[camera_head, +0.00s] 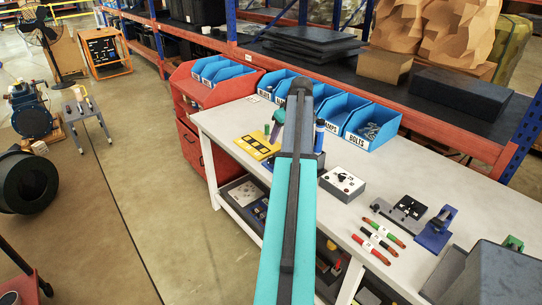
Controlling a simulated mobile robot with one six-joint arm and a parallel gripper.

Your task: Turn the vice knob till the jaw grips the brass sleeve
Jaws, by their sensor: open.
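A small blue device (435,230) stands on the workbench at the right and looks like the vice. Its knob and jaw are too small to make out for certain. I cannot make out the brass sleeve. My teal and dark grey arm rises from the bottom middle across the bench.
The grey workbench (222,122) carries a control box (342,184), a grey-black fixture (402,212), red and green handled tools (380,240) and a yellow case (257,147). Blue bins (372,125) line its back edge. A grey box (495,275) stands at the lower right.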

